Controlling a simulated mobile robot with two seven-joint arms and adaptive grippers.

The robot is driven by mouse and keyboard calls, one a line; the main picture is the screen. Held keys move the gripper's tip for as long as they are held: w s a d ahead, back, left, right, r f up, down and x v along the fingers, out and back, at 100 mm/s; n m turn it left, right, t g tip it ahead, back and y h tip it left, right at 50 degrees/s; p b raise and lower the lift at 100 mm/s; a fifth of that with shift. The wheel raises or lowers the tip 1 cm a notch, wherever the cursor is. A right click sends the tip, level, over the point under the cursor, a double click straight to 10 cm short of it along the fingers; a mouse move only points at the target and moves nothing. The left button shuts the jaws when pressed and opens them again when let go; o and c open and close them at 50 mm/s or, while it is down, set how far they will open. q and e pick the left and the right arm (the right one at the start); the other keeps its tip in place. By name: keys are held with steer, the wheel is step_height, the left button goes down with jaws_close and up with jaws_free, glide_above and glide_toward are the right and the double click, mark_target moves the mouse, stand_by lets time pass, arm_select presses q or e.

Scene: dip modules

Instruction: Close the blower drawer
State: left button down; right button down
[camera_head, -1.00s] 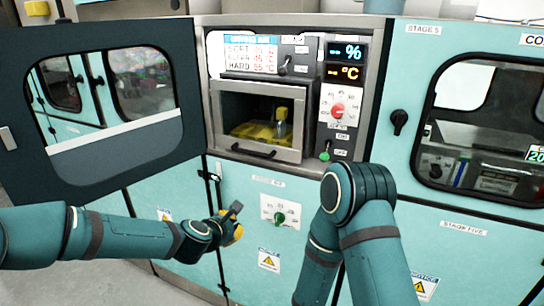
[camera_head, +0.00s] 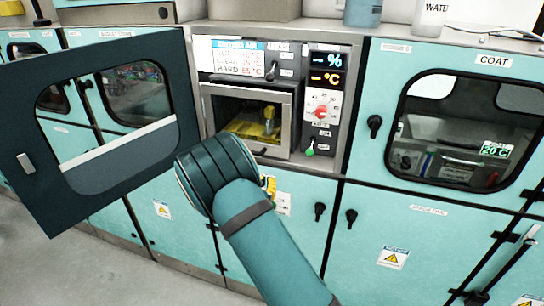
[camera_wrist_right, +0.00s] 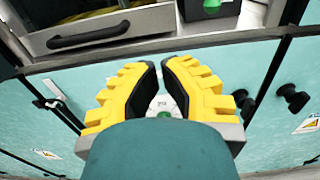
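The blower drawer (camera_head: 293,125) has a grey metal front with a window, and yellow material shows inside. It appears to stand out from its opening; how far I cannot judge. Its dark handle (camera_wrist_right: 88,37) is at the lower edge of the front in the right wrist view. My right gripper (camera_wrist_right: 160,68) has yellow fingers with black pads, a narrow gap between them and nothing held. It is below and to the right of the handle, apart from it. In the head view my right wrist mostly hides the gripper (camera_head: 269,187). My left gripper is out of view.
A dark windowed door (camera_head: 110,205) stands open left of the drawer. A panel with a red dial (camera_head: 321,112) and a green knob (camera_head: 310,150) is on the right. The closed coat cabinet (camera_head: 395,60) is further right. Black knobs (camera_head: 320,210) project from the lower doors.

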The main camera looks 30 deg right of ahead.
mark_target(281, 156)
steer(key=p+x, duration=0.1)
steer(key=x, duration=1.3)
steer(key=shift+s+f, duration=0.1)
steer(key=shift+s, duration=0.05)
